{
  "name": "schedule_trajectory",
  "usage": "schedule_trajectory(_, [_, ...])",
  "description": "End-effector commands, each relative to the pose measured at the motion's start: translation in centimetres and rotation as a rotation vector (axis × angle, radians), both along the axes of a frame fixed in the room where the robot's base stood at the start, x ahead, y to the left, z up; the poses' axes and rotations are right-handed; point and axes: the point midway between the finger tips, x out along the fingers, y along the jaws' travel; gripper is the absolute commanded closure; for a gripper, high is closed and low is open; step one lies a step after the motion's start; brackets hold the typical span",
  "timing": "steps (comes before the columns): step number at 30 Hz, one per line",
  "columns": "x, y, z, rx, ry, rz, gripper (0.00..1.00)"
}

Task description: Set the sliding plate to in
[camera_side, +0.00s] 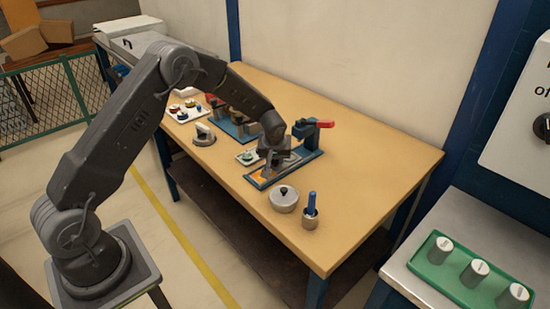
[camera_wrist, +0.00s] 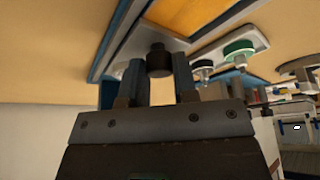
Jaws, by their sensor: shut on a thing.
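The sliding plate's fixture (camera_side: 317,156) is a long blue base with grey metal and an orange patch, lying on the wooden bench in the side view. An orange area (camera_wrist: 188,14) inside a grey frame shows at the top of the wrist view. My gripper (camera_side: 268,168) is down over the fixture and hides part of it. In the wrist view my gripper (camera_wrist: 159,72) has its two fingers on either side of a short black knob (camera_wrist: 159,58), shut on it. The knob stands beside the orange area. How far the plate sits in or out is hard to tell.
A red-handled clamp (camera_side: 318,124) stands at the fixture's far end. A small tray with a green knob (camera_side: 247,156) lies close left. A round lidded pot (camera_side: 284,198) and a cup with a blue-handled tool (camera_side: 311,210) stand in front. The bench's right end is clear.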

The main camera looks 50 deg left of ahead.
Motion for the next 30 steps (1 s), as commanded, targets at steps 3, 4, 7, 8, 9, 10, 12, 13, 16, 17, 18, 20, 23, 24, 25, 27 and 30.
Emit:
schedule_trajectory(3, [1.2,0.0,-0.1,0.001,-0.001,0.000,1.00])
schedule_trajectory(4, [1.6,0.0,0.0,0.002,-0.002,0.000,1.00])
schedule_trajectory(7, [3.0,0.1,-0.1,0.003,-0.002,0.001,1.00])
schedule_trajectory(8, [3.4,0.1,-0.1,0.002,-0.002,0.000,1.00])
schedule_trajectory(9, [3.8,0.0,0.0,0.002,-0.002,0.000,1.00])
schedule_trajectory(10, [4.1,0.0,0.0,0.001,-0.002,0.001,1.00])
schedule_trajectory(12, [4.5,0.0,0.0,0.001,-0.001,0.000,1.00])
schedule_trajectory(13, [4.7,0.0,0.0,0.001,-0.001,0.000,1.00])
schedule_trajectory(16, [4.9,0.0,0.0,0.000,-0.002,-0.002,1.00])
schedule_trajectory(17, [5.0,0.0,0.0,0.000,-0.004,-0.001,1.00])
schedule_trajectory(18, [5.0,0.0,0.1,0.000,-0.005,-0.002,1.00])
schedule_trajectory(20, [5.0,0.0,0.1,0.000,-0.007,-0.002,1.00])
schedule_trajectory(23, [5.1,0.0,0.1,-0.001,-0.009,-0.002,1.00])
schedule_trajectory(24, [5.1,0.0,0.1,-0.001,-0.009,-0.002,0.70])
schedule_trajectory(25, [5.1,0.0,0.1,-0.001,-0.009,-0.002,0.67])
schedule_trajectory(27, [5.1,0.0,0.1,0.000,-0.008,-0.001,0.61])
schedule_trajectory(30, [5.0,0.0,0.1,-0.001,-0.006,-0.001,0.51])
